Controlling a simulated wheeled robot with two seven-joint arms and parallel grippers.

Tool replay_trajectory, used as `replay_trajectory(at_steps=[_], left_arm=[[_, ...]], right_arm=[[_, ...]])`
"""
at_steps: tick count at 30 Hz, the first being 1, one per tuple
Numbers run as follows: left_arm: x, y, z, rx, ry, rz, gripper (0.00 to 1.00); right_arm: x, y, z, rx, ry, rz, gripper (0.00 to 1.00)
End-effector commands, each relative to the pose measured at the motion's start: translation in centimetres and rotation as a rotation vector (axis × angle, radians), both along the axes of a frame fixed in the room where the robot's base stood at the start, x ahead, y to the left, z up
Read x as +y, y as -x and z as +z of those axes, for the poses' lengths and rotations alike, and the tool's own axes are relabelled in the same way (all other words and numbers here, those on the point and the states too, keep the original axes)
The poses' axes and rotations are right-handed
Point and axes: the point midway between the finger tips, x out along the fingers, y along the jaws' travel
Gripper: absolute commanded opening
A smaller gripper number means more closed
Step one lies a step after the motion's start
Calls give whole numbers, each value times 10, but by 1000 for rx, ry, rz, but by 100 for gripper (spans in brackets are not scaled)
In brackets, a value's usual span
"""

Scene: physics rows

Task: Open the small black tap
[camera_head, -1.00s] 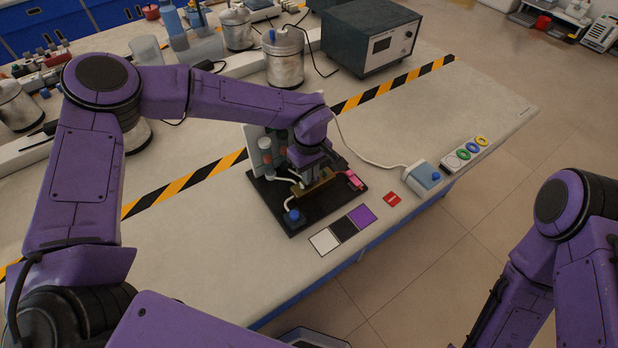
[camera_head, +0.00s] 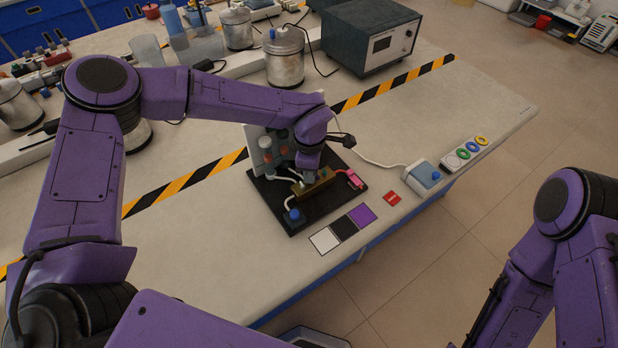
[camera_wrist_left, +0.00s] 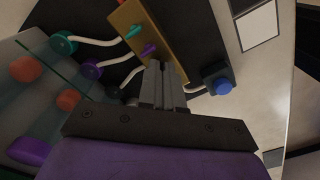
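The brass block (camera_head: 316,187) stands on a black board in front of an upright clear panel. In the left wrist view the brass block (camera_wrist_left: 152,35) carries a teal tap (camera_wrist_left: 137,31) and a purple tap (camera_wrist_left: 148,50) in a row. My left gripper (camera_wrist_left: 160,68) points down at the block's end, just past the purple tap. Its two grey fingers are close together with only a thin gap. The small black tap is hidden there, apparently between the fingertips; its turn cannot be read. The left gripper (camera_head: 308,178) is mostly covered by its wrist in the head view. My right gripper is out of view.
A box with a blue button (camera_head: 294,216) sits on the board's front corner. A pink part (camera_head: 354,180) is at its right. White, black and purple squares (camera_head: 343,230) and a red tag (camera_head: 391,199) lie in front. The bench's right side is mostly clear.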

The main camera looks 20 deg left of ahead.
Motion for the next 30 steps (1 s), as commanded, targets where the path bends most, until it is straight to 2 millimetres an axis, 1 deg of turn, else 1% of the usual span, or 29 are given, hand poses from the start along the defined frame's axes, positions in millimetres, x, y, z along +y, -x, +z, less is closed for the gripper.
replay_trajectory(at_steps=[1,3,6,9,14,16,17,20,21,22,30], left_arm=[[0,-1,-1,-4,2,102,0],[-1,-1,-1,-4,2,243,0],[-1,-2,0,-6,4,372,0],[-1,-2,1,-6,4,405,0],[-1,-2,1,-6,4,403,0],[0,-2,1,-6,4,438,0],[0,-2,0,-6,4,477,0],[0,-2,-2,-6,4,690,0],[0,-2,0,-6,5,750,8],[0,-2,2,-6,4,742,14],[0,-1,1,-2,2,737,14]], right_arm=[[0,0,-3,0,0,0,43],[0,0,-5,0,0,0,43],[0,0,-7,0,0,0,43],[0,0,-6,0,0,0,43],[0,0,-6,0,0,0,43],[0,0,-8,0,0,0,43],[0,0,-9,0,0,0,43],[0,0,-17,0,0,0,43],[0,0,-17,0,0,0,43],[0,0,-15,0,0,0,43],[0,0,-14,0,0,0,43]])
